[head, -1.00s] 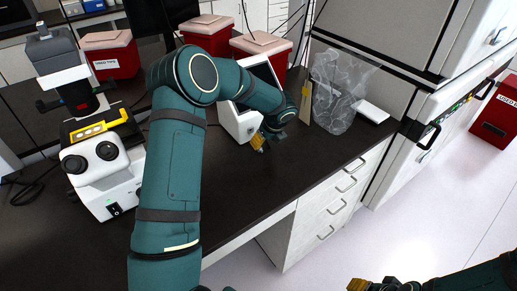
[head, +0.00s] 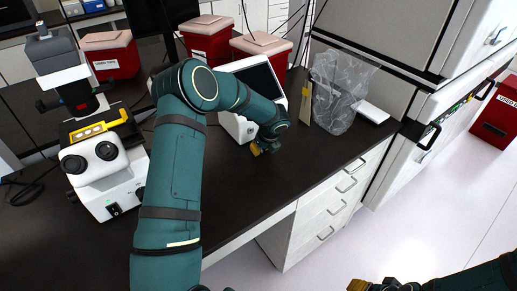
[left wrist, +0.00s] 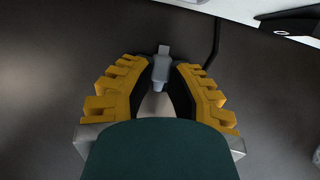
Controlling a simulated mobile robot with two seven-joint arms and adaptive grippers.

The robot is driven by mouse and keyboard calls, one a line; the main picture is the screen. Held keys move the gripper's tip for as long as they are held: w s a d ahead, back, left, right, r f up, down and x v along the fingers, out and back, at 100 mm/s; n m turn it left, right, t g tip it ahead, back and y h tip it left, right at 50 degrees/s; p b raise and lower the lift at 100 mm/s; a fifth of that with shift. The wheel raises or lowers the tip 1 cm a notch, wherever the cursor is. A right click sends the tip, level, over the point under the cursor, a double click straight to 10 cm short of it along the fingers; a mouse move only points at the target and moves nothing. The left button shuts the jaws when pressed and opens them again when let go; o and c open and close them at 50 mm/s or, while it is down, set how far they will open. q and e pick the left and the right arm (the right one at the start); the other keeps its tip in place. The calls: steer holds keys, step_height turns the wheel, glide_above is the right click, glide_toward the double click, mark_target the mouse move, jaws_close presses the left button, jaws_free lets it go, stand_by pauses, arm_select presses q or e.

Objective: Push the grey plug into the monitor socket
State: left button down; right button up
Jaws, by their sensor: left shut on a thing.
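The monitor (head: 238,127) is a white unit with a dark screen, standing on the black bench behind my left gripper (head: 262,149). In the left wrist view, my left gripper (left wrist: 162,72) has its yellow fingers closed around a small grey plug (left wrist: 162,66), whose end sticks out past the fingertips. The white edge of the monitor (left wrist: 197,3) shows at the top of that view, apart from the plug. I cannot make out the socket. The plug is too small to see in the head view. My right gripper (head: 373,285) is partly cut off at the bottom edge; its jaws are unclear.
A microscope (head: 100,170) stands at the left. Red bins (head: 207,42) stand behind the monitor. A clear plastic bag (head: 337,95) is to its right. A black cable (left wrist: 215,42) runs right of the plug. The bench front (head: 245,180) is clear.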

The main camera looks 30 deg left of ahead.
arm_select(q)
step_height(320, 180, up, 10)
steer(key=shift+p, duration=0.45)
steer(key=shift+f, duration=0.1)
stand_by(0.8)
steer(key=shift+m, duration=0.3)
steer(key=f, duration=0.1)
steer(key=d+f+b, duration=0.1)
steer(key=f, duration=0.1)
steer(key=s+d+f+b, duration=0.1)
steer(key=shift+d+f, duration=0.2)
steer(key=shift+f, duration=0.1)
steer(key=shift+r, duration=0.1)
